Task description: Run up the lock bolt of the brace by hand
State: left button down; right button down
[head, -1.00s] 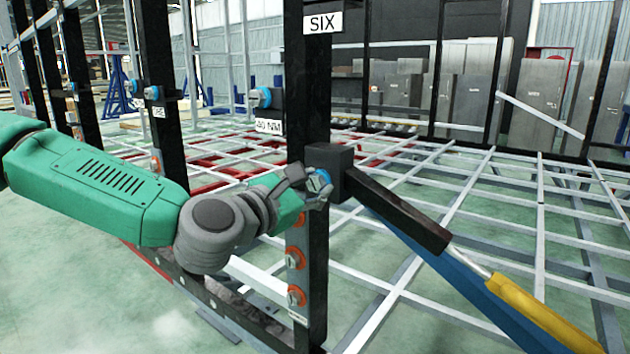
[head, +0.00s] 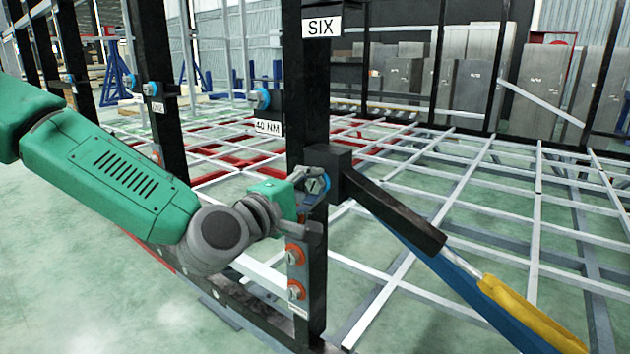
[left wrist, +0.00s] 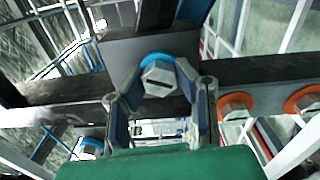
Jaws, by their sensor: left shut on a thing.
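The brace's black block (head: 334,160) sits on the upright post (head: 308,90) marked SIX, with a black arm (head: 400,212) sloping down to the right. The lock bolt (head: 314,185) is a grey hex head with a blue collar, facing left from the block. In the left wrist view the bolt (left wrist: 160,79) shows a dark slot on its face. My left gripper (head: 306,200) is at the bolt, its fingers on either side of the head. The left wrist view shows the same gripper (left wrist: 160,88) closed about the bolt. My right gripper is not in view.
Orange-collared bolts (head: 295,254) sit below on the same post. Another blue-collared bolt (head: 261,98) and a 40 NM label (head: 269,127) are up to the left. A yellow sleeve (head: 530,312) and a blue bar lie low right. The chassis grid (head: 480,190) spreads behind.

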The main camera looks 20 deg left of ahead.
pick_arm(q)
jog(key=m, duration=0.2)
jog(key=m+p, duration=0.1)
jog(key=m, duration=0.1)
jog(key=shift+s+d+f, duration=0.1)
jog(key=shift+s+f, duration=0.1)
jog(key=shift+f, duration=0.15)
jog(key=m+p, duration=0.1)
jog(key=m, duration=0.2)
jog(key=shift+m, duration=0.3)
jog(key=m+p, duration=0.1)
jog(key=m, duration=0.5)
jog(key=shift+p, duration=0.4)
jog(key=m, duration=0.5)
jog(key=shift+r+m+p, duration=0.1)
jog(key=shift+m+p, duration=0.2)
jog(key=shift+m, duration=0.1)
jog(key=m, duration=0.5)
jog(key=shift+m, duration=0.4)
jog(key=c, duration=1.2)
grip_release()
jog(key=shift+s+r, duration=0.1)
jog(key=shift+r, duration=0.05)
